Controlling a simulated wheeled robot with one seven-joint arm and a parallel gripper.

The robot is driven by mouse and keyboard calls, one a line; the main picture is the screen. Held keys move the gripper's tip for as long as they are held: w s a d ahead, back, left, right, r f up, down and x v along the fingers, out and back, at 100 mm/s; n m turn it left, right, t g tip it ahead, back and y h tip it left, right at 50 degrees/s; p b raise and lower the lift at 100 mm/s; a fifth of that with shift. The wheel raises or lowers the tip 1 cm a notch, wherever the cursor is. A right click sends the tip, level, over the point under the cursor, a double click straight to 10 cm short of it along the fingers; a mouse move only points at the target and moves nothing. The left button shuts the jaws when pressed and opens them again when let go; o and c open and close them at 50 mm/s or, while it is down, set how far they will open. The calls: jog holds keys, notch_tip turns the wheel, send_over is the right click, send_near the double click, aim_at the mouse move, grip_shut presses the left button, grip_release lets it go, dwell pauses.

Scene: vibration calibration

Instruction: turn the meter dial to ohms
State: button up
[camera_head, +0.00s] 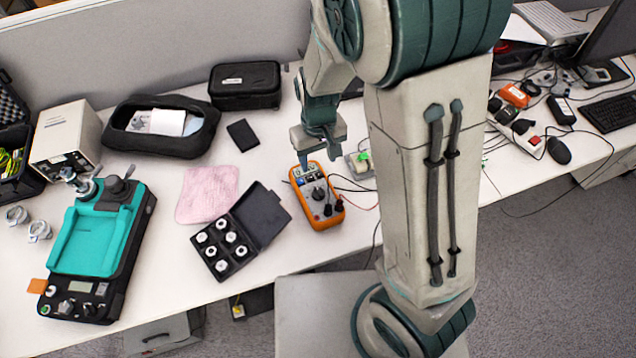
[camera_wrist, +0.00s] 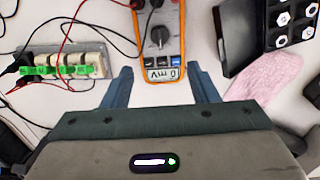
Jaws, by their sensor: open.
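An orange multimeter (camera_head: 327,211) lies on the white desk, right of the black case of white parts. In the wrist view the meter (camera_wrist: 177,49) shows upside down, with a dark dial (camera_wrist: 159,37) and a display showing what looks like mV. My gripper (camera_head: 324,161) is above the far, display end of the meter. In the wrist view my gripper (camera_wrist: 163,78) has its two blue-grey fingers wide apart, one on each side of the meter's display end, with nothing between them seen to be held. The dial's exact setting is too small to read.
A terminal block with green parts (camera_wrist: 62,66) and red and black leads lie beside the meter. An open black case (camera_head: 222,247), a pink cloth (camera_head: 207,193) and a teal-topped device (camera_head: 90,240) stand to the left. A power strip (camera_head: 520,128) is at right.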

aim_at(318, 191)
notch_tip(318, 191, down, 13)
jog(key=shift+f, duration=0.15)
dwell(0.4)
jog(key=c, duration=1)
jog(key=shift+m, duration=0.4)
jog(key=m, duration=0.3)
jog(key=shift+m, duration=2)
